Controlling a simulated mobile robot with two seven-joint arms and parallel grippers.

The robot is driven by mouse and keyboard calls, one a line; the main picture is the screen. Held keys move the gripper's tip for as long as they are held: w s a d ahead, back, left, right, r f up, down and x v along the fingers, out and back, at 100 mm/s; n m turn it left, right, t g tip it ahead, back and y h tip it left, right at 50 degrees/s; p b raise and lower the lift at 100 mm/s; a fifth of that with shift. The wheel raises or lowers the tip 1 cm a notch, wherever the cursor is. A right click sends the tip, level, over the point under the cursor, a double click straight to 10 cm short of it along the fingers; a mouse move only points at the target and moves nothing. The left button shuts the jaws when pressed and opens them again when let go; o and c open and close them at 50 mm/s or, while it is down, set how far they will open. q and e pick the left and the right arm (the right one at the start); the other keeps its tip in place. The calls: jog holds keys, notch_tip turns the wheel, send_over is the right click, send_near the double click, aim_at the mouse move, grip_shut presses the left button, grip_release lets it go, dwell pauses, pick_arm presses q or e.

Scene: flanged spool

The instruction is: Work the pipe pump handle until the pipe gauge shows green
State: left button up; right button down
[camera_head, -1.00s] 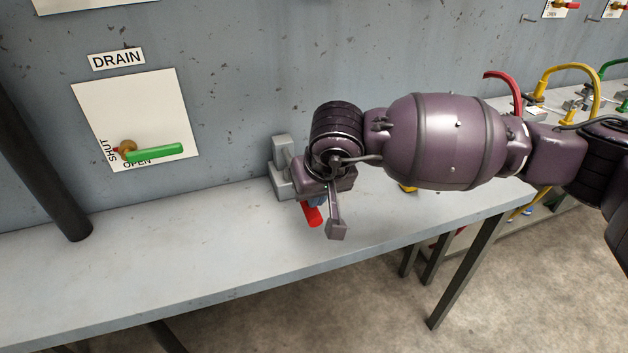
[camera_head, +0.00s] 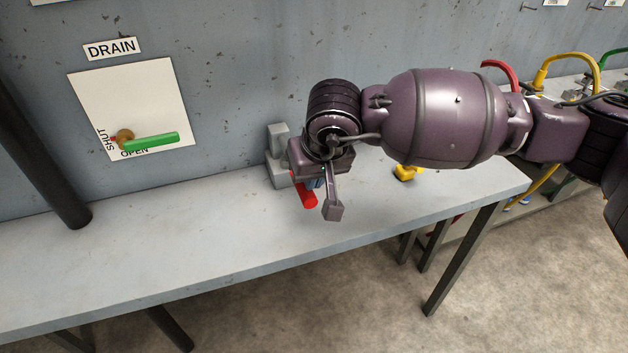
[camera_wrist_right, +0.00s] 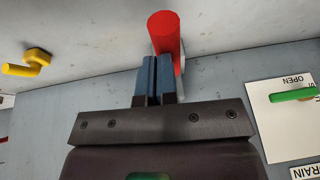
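A grey upright block (camera_head: 278,155) stands on the bench against the wall, and a red handle (camera_head: 306,196) sticks out in front of it. I take this to be the pump and its handle. My right gripper (camera_head: 315,183) is at the handle, with its arm hiding part of the block. In the right wrist view, its blue fingers (camera_wrist_right: 153,78) are together with nothing seen between them. The red handle (camera_wrist_right: 166,34) lies beside and behind the right-hand finger; whether they touch is unclear. No gauge is visible. My left gripper is not in view.
A green lever (camera_head: 150,142) on a white plate under a DRAIN label (camera_head: 110,48) is on the wall at left. A dark pipe (camera_head: 45,155) stands further left. A yellow part (camera_head: 405,172) sits on the bench (camera_head: 150,265) beneath my arm.

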pick_arm(q)
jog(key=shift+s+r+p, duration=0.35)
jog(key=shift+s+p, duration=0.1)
jog(key=shift+p, duration=0.2)
pick_arm(e)
jog(key=s+d+r, duration=0.3)
jog(key=s+r, duration=0.3)
jog(key=r, duration=0.3)
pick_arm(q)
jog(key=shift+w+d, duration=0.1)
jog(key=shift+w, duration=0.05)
pick_arm(e)
jog(key=shift+r, duration=0.1)
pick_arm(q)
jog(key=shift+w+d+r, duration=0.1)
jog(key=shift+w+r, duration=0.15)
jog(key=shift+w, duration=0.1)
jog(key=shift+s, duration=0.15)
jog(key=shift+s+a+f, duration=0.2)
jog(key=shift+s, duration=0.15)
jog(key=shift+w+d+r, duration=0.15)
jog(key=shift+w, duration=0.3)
